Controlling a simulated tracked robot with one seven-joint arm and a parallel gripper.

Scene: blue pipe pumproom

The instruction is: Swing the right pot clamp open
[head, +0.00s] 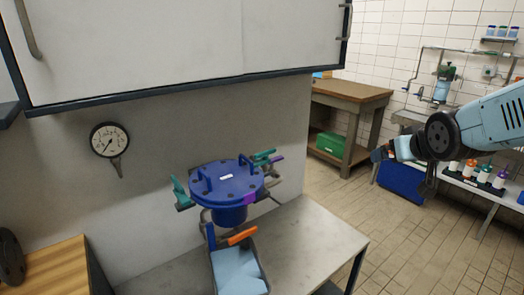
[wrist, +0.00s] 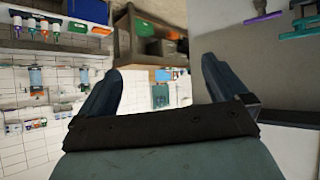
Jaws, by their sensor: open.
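The blue pot (head: 228,214) with a bolted blue lid stands on the grey bench in the head view. A teal clamp handle (head: 263,155) with a purple piece (head: 277,159) sticks out at its right rear. Another teal clamp handle (head: 180,190) is at its left. A purple piece (head: 250,198) sits at its front right rim. My gripper (head: 384,153) is open and empty, in the air well to the right of the pot. In the wrist view my gripper's fingers (wrist: 160,65) are spread, with a teal bar (wrist: 300,30) and a purple bar (wrist: 263,18) at the upper right, apart from them.
A tray (head: 240,275) with an orange handle (head: 242,236) is in front of the pot. The grey bench (head: 325,240) is bare at the right. A wall cabinet (head: 180,45) overhangs behind. A gauge (head: 110,140) is left. A wooden table (head: 350,92) stands behind, with open floor between.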

